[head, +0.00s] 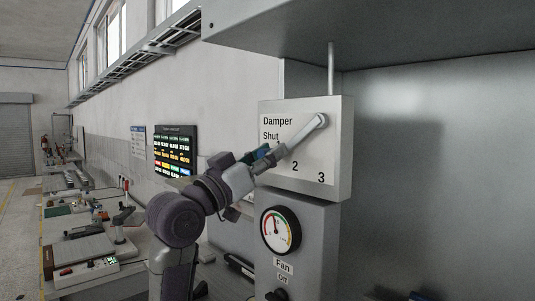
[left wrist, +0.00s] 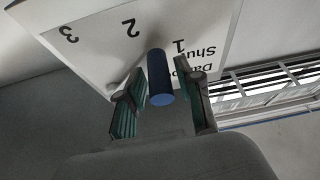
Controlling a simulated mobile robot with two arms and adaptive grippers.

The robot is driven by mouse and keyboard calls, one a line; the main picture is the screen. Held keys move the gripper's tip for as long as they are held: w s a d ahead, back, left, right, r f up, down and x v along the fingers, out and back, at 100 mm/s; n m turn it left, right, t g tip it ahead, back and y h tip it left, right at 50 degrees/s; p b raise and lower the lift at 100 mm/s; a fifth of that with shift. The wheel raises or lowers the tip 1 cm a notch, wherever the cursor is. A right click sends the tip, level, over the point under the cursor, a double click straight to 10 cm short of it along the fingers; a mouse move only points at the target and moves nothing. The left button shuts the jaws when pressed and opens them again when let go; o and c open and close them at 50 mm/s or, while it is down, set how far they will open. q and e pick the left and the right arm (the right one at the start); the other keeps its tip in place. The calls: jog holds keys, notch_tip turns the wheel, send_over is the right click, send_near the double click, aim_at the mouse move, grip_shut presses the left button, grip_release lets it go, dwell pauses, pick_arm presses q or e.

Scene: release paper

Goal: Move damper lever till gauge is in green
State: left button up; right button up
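The damper box (head: 341,150) is a pale panel marked Damper, Shut, 2 and 3. Its grey lever (head: 306,134) pivots at the upper right and slants down left. My left gripper (head: 262,158) is at the lever's lower end and hides the 1 in the head view. In the left wrist view, the lever's dark blue knob (left wrist: 160,82) lies between the two fingers of this gripper (left wrist: 161,85), close to the 1. Narrow gaps show beside the knob; contact at the fingertips is unclear. The round gauge (head: 281,230) has its needle pointing up, slightly left, short of the green on the right.
A fan switch labelled Fan and Off (head: 283,267) sits below the gauge. A grey hood (head: 375,30) overhangs the box. A bench with tools (head: 80,248) and a dark display board (head: 175,151) stand to the left.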

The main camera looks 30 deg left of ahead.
pick_arm(q)
grip_shut()
jog(key=shift+f, duration=0.1)
jog(key=shift+s+d+f+n+y, duration=0.1)
jog(key=shift+d+f+n+y, duration=0.25)
jog(key=shift+n, duration=0.4)
jog(key=shift+s+d+f+n+y, duration=0.1)
jog(key=shift+d+f+n+y, duration=0.15)
jog(key=shift+n+y, duration=0.35)
jog(key=shift+o, duration=1.9)
grip_release()
jog(key=v, duration=1.2)
jog(key=shift+f, duration=0.2)
